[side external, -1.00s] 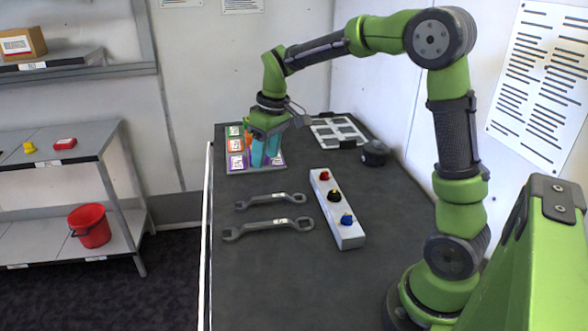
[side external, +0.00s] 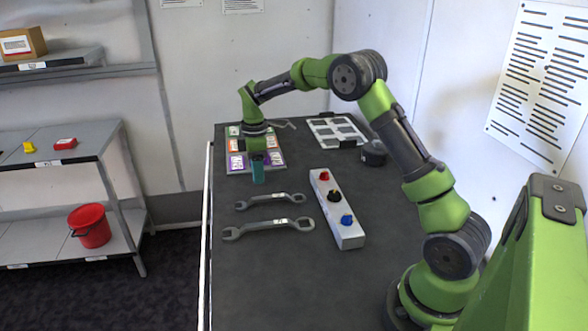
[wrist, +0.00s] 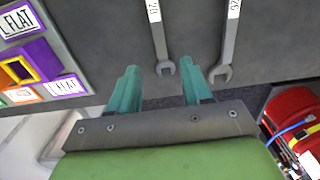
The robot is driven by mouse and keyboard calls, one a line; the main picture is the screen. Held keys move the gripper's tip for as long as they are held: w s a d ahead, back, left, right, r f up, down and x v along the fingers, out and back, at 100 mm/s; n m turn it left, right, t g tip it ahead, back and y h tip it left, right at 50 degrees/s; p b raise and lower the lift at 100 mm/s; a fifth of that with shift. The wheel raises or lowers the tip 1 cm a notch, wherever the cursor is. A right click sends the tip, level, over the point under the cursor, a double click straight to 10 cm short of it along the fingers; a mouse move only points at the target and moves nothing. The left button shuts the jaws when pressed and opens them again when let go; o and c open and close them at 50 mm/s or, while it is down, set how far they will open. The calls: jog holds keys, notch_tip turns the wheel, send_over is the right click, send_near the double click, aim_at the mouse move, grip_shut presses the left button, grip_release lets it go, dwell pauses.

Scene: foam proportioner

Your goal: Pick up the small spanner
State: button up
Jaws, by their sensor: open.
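The small spanner (side external: 270,202) lies flat on the dark bench top, in front of the larger spanner (side external: 268,228) as seen from my gripper. In the wrist view the small spanner (wrist: 158,40) carries a white label reading 20, and its open jaw end shows between my fingertips in the picture. The larger spanner (wrist: 229,45) lies to its right with its own label. My gripper (side external: 258,178) is open and empty, pointing down beyond the small spanner's left half. Its two teal fingers also show in the wrist view (wrist: 159,84). The spanner's far end is out of the wrist view.
A board with coloured labelled blocks (side external: 236,162) lies close behind my gripper. A pale box with red, black and blue knobs (side external: 347,234) stands right of the spanners. A grey-white panel (side external: 318,127) and black round object (side external: 373,153) are behind. The bench's left edge is near.

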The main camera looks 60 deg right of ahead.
aim_at(260, 197)
notch_tip(260, 197, down, 9)
jog(key=shift+s, duration=0.1)
dwell(0.4)
jog(key=shift+c, duration=0.5)
grip_shut()
